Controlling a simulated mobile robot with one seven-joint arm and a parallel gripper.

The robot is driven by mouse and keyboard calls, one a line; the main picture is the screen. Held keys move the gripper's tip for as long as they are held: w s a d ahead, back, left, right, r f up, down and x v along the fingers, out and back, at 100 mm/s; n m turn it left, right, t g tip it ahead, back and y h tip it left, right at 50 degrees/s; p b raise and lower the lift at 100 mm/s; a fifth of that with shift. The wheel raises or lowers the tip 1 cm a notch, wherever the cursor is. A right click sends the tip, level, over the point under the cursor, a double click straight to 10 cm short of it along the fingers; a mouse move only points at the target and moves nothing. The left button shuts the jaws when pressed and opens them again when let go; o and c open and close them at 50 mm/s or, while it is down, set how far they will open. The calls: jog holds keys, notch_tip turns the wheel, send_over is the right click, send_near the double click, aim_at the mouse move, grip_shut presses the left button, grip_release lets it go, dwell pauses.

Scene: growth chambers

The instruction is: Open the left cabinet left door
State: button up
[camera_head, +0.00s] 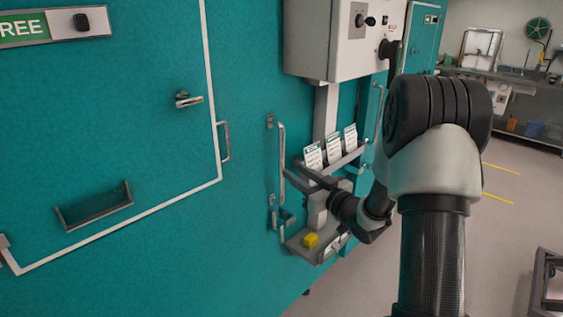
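A teal cabinet door (110,140) outlined by a white line fills the left of the head view and looks closed. A small metal latch (188,100) sits near its right edge. A vertical grey handle (224,142) stands at that edge. A longer vertical metal handle (282,165) is farther right on the teal front. The dark end of my arm with my gripper (318,184) is right of this long handle, in front of the small shelf. Its fingers blend with the dark shelf edge, so their opening and any contact are unclear.
A grey-white control box (340,40) juts out above the shelf with white cards (332,148). A yellow block (311,240) sits on a lower ledge. Open floor (510,195) with yellow lines lies right. A dark metal frame (545,285) stands at lower right.

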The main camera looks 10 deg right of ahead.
aim_at(283, 163)
jog(key=x, duration=0.8)
jog(key=shift+w+p, duration=0.2)
jog(key=shift+p, duration=0.1)
grip_shut()
